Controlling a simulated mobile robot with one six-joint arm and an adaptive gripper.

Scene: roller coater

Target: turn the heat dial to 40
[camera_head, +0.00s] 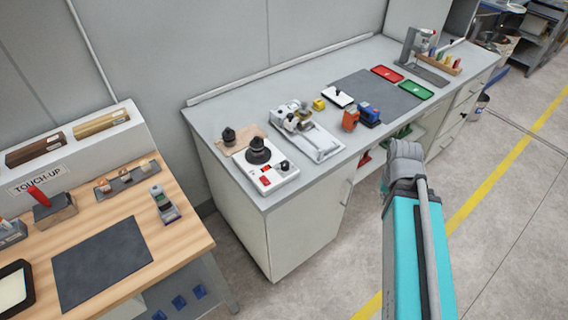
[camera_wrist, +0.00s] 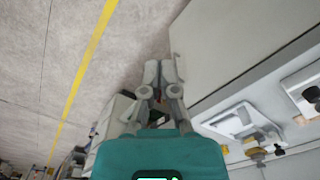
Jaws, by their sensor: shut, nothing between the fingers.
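A white hot-plate-like unit (camera_head: 289,179) stands at the near left end of the grey bench. It has a small black dial (camera_head: 284,166), a red switch and a round black top piece. The dial's marks are too small to read. The black dial also shows at the right edge of the wrist view (camera_wrist: 312,94), on a white body partly cut off. My gripper (camera_wrist: 160,66) is shut and empty, with its fingers together in front of the bench side. It is well apart from the dial. In the head view my arm covers the gripper's fingertips or leaves them unclear.
A silver and white roller machine (camera_head: 318,148) stands beside the unit, with orange and blue items (camera_head: 369,115) further right. A wooden touch-up table (camera_head: 180,235) stands at left. Open floor lies right of the bench.

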